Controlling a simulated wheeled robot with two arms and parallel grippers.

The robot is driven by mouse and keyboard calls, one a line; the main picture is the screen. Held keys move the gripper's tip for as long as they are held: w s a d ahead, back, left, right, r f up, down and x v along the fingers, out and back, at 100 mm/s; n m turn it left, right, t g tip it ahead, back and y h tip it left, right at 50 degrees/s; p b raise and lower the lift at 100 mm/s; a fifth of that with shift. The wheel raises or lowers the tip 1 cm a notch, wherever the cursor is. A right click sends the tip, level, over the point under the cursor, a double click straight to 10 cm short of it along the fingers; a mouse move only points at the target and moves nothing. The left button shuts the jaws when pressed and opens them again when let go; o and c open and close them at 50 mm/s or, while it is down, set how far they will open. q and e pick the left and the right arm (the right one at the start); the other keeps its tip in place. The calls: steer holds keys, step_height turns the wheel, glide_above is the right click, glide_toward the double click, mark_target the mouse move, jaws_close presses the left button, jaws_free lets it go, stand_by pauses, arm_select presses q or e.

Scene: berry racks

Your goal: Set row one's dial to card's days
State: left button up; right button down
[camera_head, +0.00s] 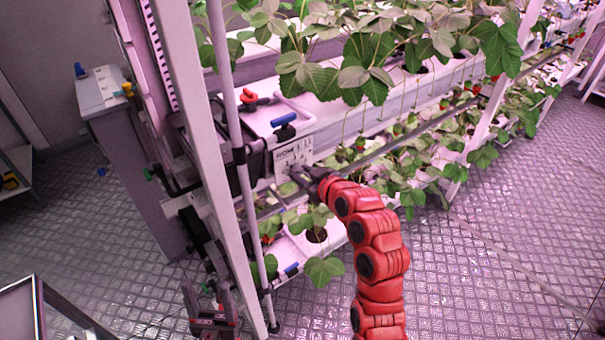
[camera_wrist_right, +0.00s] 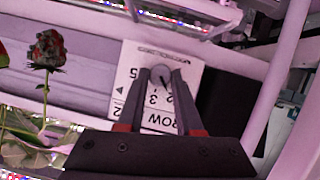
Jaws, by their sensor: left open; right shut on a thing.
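The white dial plate (camera_head: 290,152) is on the end of the rack's upper tier. In the right wrist view the plate (camera_wrist_right: 130,75) appears upside down, with the word ROW and digits such as 2, 3 and 5. The grey round dial (camera_wrist_right: 160,73) sits between my right gripper's fingertips. My right gripper (camera_head: 297,172) is shut on the dial and hides most of it in the head view. My left gripper (camera_head: 211,312) is open and empty, low at the rack's near end. I cannot make out a separate card with days.
A blue-handled valve (camera_head: 284,120) and a red-handled valve (camera_head: 249,97) sit above the plate. A white rack post (camera_head: 205,130) stands left of it. Strawberry plants (camera_head: 400,50) hang along the tiers. The metal floor (camera_head: 500,240) to the right is clear.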

steer(key=shift+f, duration=0.1)
steer(key=c, duration=0.6)
jaws_free()
steer(key=p+v, duration=1.2)
steer(key=v, duration=0.5)
steer(key=shift+s+d+p, duration=0.1)
steer(key=shift+s+p, duration=0.05)
steer(key=shift+p, duration=0.15)
